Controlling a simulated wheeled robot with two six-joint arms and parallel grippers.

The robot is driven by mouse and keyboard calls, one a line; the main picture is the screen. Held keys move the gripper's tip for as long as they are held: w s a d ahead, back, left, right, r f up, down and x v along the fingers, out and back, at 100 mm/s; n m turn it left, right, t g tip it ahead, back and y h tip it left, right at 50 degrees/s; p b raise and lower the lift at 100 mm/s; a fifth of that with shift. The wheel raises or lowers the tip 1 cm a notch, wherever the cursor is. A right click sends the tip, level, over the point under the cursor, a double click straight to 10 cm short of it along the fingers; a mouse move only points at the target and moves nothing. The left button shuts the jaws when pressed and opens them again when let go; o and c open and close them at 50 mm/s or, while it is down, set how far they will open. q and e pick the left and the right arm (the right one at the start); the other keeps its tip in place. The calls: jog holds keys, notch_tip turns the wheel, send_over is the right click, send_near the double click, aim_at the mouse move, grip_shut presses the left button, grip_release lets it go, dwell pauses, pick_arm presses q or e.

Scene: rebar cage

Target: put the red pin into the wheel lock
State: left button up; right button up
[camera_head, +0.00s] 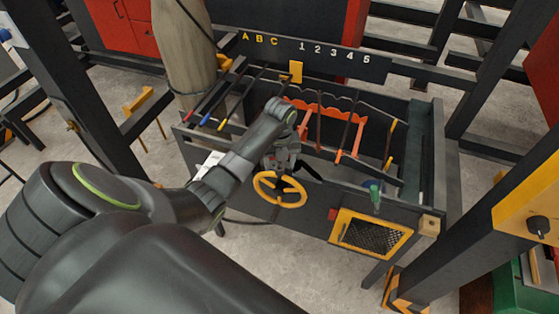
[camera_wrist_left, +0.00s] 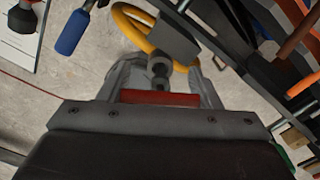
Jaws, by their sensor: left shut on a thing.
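My left gripper (camera_head: 283,160) is just behind and above the yellow wheel (camera_head: 258,188) on the front of the dark frame. In the left wrist view its two grey fingers are shut on the red pin (camera_wrist_left: 160,97). The pin's red part lies across between the fingers, with a dark, stepped shaft beyond it. A dark grey block (camera_wrist_left: 165,38), perhaps the wheel lock, is directly ahead of the shaft, beside the yellow wheel (camera_wrist_left: 124,18). I cannot tell whether the shaft is in the block. The pin is hidden in the head view. My right gripper is not in view.
The dark frame (camera_head: 310,222) holds orange racks (camera_head: 322,107) and rods behind the wheel. Handles with blue, red and yellow tips (camera_head: 204,119) stick out at its left. A yellow-framed mesh panel (camera_head: 371,234) and a green knob (camera_head: 375,194) are at its right.

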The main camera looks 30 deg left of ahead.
pick_arm(q)
jog(key=shift+f+b, duration=0.3)
jog(key=shift+f, duration=0.25)
jog(key=o, duration=1.1)
